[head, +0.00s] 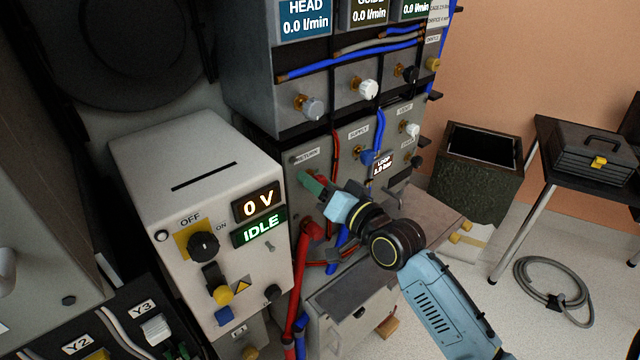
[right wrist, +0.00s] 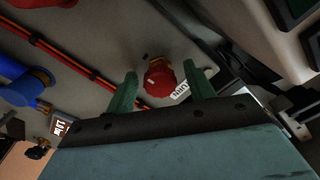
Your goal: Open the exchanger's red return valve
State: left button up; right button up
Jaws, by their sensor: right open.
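The red return valve (right wrist: 160,80) sits on the grey exchanger panel. In the right wrist view it shows as a red knob between my two green fingertips, with a white tag beside it. In the head view the RETURN label (head: 306,154) is above it, and my gripper covers most of the valve. My right gripper (head: 312,184) is open at the panel, with one finger on either side of the knob. I cannot tell whether the fingers touch it. My left gripper is not in view.
The blue supply valve (head: 367,158) is to the right on the same panel, near the LOOP display (head: 383,163). Red pipe (head: 303,270) and blue hoses run below. The white power box (head: 215,215), reading 0 V and IDLE, stands close on the left.

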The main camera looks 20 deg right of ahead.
jog(key=shift+c, duration=0.2)
jog(key=c, duration=0.9)
jog(key=shift+c, duration=0.2)
jog(key=n+p, duration=0.3)
jog(key=n, duration=0.1)
jog(key=shift+r, duration=0.15)
jog(key=n+p, duration=0.3)
jog(key=n, duration=0.2)
jog(key=shift+n, duration=0.3)
jog(key=n+p, duration=0.2)
jog(key=n, duration=0.2)
jog(key=shift+n, duration=0.3)
jog(key=shift+n+p, duration=0.65)
jog(key=shift+n, duration=1.15)
